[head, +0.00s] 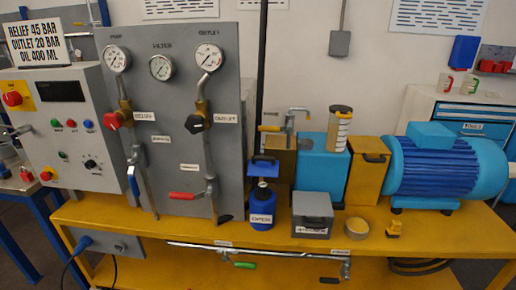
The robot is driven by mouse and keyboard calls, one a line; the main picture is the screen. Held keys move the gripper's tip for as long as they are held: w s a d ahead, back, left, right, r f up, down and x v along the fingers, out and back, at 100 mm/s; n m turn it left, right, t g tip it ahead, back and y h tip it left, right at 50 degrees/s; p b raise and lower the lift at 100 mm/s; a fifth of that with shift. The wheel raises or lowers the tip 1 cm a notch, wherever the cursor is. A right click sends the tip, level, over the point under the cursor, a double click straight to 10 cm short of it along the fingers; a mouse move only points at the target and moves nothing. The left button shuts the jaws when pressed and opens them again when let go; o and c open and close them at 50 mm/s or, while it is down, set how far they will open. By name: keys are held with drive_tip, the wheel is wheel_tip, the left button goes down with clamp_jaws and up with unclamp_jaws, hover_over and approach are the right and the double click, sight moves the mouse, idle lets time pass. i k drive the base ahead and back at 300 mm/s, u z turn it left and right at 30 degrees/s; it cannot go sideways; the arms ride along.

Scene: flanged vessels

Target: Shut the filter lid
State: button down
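No part is clearly readable as the filter lid. A grey box (312,221) with a dark handle stands on the yellow bench; its label is too small to read, and its top looks covered. A round tan open-looking cup or cap (356,228) sits just right of it. A clear cylinder with yellowish contents (339,130) stands on the blue block (322,163). A mustard box (367,178) with a dark handle stands beside that block. The panel (165,120) has a gauge under the word FILTER (161,67). My gripper is not in view.
A blue bottle marked OPEN (262,207) stands left of the grey box. A small yellow piece (394,228) lies on the bench (455,235) near its front. A blue motor (435,168) fills the right. A horizontal pipe (260,250) runs along the front edge.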

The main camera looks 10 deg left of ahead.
sight(259, 166)
drive_tip(key=u, duration=0.45)
drive_tip(key=i, duration=0.85)
drive_tip(key=z, duration=0.3)
drive_tip(key=k, duration=0.9)
drive_tip(key=u, duration=0.15)
drive_tip(key=i, duration=0.95)
drive_tip(key=z, duration=0.05)
